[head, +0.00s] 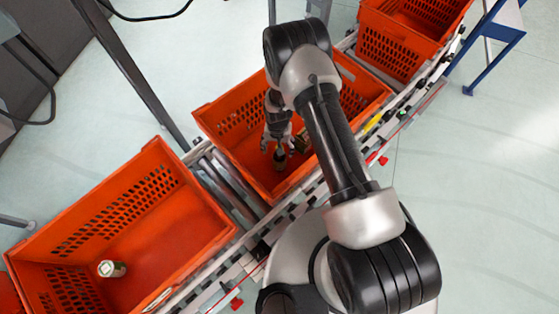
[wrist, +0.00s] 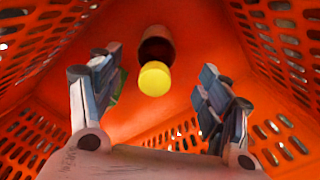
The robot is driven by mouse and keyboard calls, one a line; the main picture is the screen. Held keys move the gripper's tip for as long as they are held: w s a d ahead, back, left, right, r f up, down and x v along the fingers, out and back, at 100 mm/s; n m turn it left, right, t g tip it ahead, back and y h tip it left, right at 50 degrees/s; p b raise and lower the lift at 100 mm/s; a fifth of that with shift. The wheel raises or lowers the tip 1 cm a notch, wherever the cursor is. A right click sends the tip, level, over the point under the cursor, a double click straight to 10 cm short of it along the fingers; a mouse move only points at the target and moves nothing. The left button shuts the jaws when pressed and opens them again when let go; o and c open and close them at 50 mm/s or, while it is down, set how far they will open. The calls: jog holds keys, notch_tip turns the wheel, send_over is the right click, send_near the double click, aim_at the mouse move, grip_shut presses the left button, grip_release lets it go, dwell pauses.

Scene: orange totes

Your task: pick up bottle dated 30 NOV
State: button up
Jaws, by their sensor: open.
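My gripper (wrist: 160,100) is open and reaches down into the middle orange tote; it also shows in the head view (head: 277,143). In the wrist view a dark brown bottle (wrist: 156,47) with a yellow cap (wrist: 154,79) lies between and beyond the fingertips, apart from them. A green bit of another item (wrist: 117,86) shows behind the left finger, mostly hidden. In the head view a small bottle (head: 280,161) is just below the fingers, and another item beside it is partly hidden by my arm. No date is legible on any bottle.
The middle tote (head: 228,118) has perforated walls close around my gripper. Another tote (head: 385,48) stands at the upper right. The totes sit along a roller conveyor (head: 225,178).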

aim_at(279, 158)
notch_tip(279, 158, down, 7)
jog(key=b, duration=0.2)
jog(key=shift+d, duration=0.25)
jog(key=shift+w, duration=0.1)
jog(key=shift+c, duration=0.2)
jog(key=c, duration=1.5)
